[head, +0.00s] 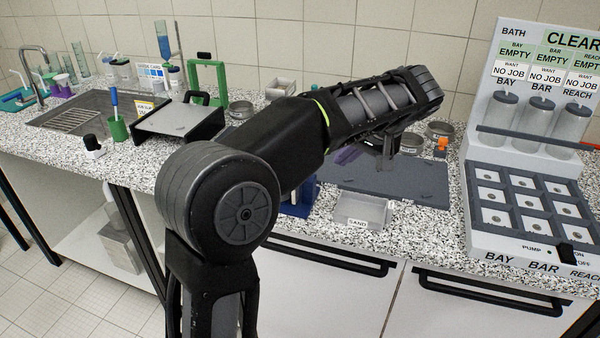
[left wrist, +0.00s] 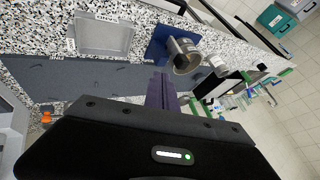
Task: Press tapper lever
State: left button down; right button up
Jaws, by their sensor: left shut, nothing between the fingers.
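My left gripper (head: 347,155) is shut and empty above the dark grey mat, partly hidden below my forearm. Its dark purple fingers (left wrist: 161,92) are closed together in the left wrist view, pointing toward a blue stand (left wrist: 160,48) with a metal cup (left wrist: 184,57). The blue stand (head: 299,199) is partly covered by my arm in the head view. A small orange part (head: 440,145) stands behind the mat's right end and also shows in the left wrist view (left wrist: 46,119). I cannot tell whether it is the tapper lever. My right gripper is not in view.
A labelled grey tray (head: 362,209) sits at the mat's front edge. Round metal sieves (head: 411,143) stand behind the dark mat (head: 425,182). A white station (head: 480,210) with jars and a gridded tray fills the right. A sink (head: 75,115) is far left.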

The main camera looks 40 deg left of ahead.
pick_arm(q)
jog(key=a+f+b, duration=0.2)
jog(key=a+f, duration=0.6)
jog(key=a, duration=0.1)
jog(key=shift+w+a, duration=0.15)
jog(key=shift+w, duration=0.3)
dwell(0.3)
